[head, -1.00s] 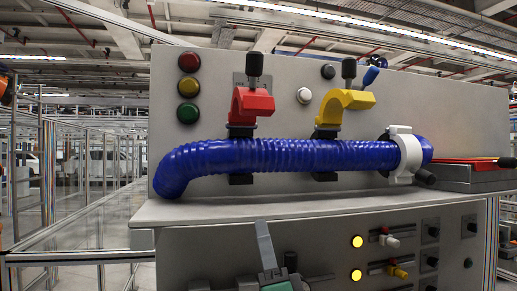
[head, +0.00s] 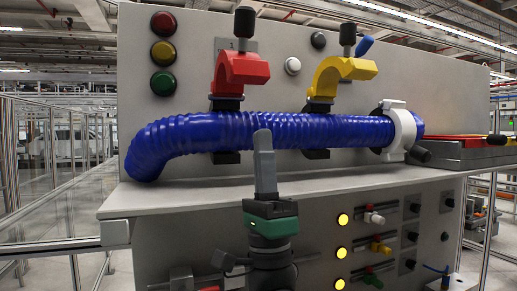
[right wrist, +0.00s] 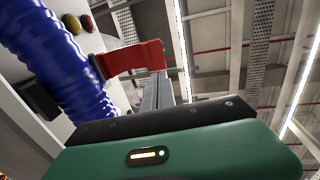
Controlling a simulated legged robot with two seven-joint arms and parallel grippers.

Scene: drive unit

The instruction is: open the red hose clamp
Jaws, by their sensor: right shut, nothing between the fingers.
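The red hose clamp (head: 243,68) stands up on its black mount above the blue hose (head: 285,130), with a black knob on top. Its curved red part is above the hose, not wrapped around it. It also shows in the right wrist view (right wrist: 132,58), just beyond my fingers. My right gripper (head: 263,135) is shut and empty. It points up, and its tips overlap the hose in the head view, below and right of the red clamp. I cannot tell whether they touch the hose. My left gripper is not in view.
A yellow clamp (head: 338,75) stands raised to the right. A white clamp (head: 402,132) wraps the hose's right end. Three button lamps (head: 163,53) are at upper left. The grey ledge (head: 160,198) juts out below the hose. Red trays (head: 462,143) lie at right.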

